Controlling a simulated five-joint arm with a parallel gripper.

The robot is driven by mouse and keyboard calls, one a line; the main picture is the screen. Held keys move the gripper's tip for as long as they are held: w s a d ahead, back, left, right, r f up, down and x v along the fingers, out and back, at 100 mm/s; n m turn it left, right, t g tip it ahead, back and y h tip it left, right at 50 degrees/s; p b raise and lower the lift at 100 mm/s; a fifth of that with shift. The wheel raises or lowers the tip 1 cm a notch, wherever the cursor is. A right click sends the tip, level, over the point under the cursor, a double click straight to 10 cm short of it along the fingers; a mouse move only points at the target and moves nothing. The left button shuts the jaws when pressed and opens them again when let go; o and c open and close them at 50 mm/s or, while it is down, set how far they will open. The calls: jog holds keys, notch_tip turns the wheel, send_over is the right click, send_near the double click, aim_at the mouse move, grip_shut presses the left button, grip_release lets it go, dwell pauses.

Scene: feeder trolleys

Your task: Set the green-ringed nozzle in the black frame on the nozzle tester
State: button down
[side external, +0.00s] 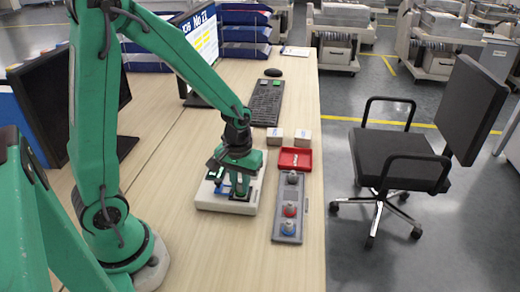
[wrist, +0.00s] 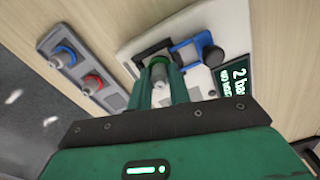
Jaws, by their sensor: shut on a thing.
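My gripper (wrist: 161,90) is shut on the green-ringed nozzle (wrist: 159,62), whose green ring and grey body show between the fingers in the wrist view. The black frame (wrist: 141,53) on the nozzle tester (wrist: 216,18) is right at the nozzle's far side; I cannot tell whether the nozzle is inside it or just above it. A blue clamp piece with a black knob (wrist: 212,56) sits beside the frame. In the side view, my gripper (side external: 239,188) points down over the white tester (side external: 213,203) and hides most of the frame and the nozzle.
A grey tray (side external: 287,238) right of the tester holds a red-ringed nozzle (side external: 290,209) and a blue-ringed nozzle (side external: 287,227). A red bin (side external: 295,158), two small boxes and a keyboard (side external: 266,103) lie behind. The tester's screen (wrist: 234,82) is partly cut off. The front desk is clear.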

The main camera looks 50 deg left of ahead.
jog(key=shift+f, duration=0.35)
dwell(0.3)
jog(key=c, duration=1.2)
grip_release()
jog(key=shift+c, duration=0.2)
jog(key=shift+d+r, duration=0.1)
jog(key=shift+r, duration=3.8)
